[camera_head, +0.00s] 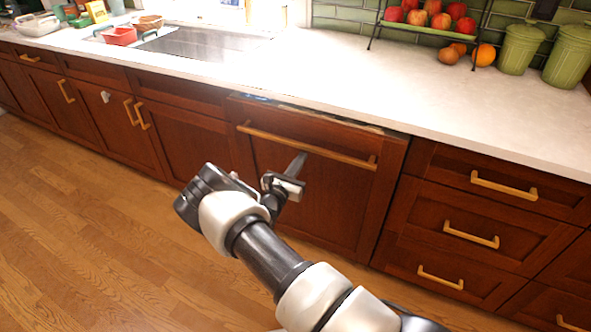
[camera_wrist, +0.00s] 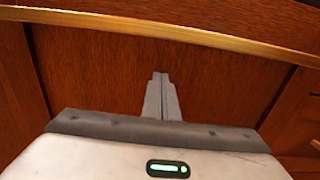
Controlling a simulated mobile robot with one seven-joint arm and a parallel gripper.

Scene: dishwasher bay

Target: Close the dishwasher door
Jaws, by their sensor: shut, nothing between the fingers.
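The dishwasher door (camera_head: 325,195) is a dark red-brown wooden panel under the counter with a long gold bar handle (camera_head: 305,145) across its top. It stands nearly upright, with its top edge tilted slightly out from the counter and a narrow gap showing there. My gripper (camera_head: 299,160) is in front of the upper middle of the door, just below the handle. In the wrist view the fingers (camera_wrist: 161,80) are together and empty, pointing at the panel below the handle (camera_wrist: 180,35). I cannot tell whether the fingertips touch the panel.
Drawers (camera_head: 470,228) with gold handles are to the right, and wooden cabinets (camera_head: 110,110) to the left. The white counter (camera_head: 400,80) above holds a sink (camera_head: 205,43), a fruit rack (camera_head: 430,30) and green canisters (camera_head: 521,50). The wooden floor (camera_head: 90,220) on the left is clear.

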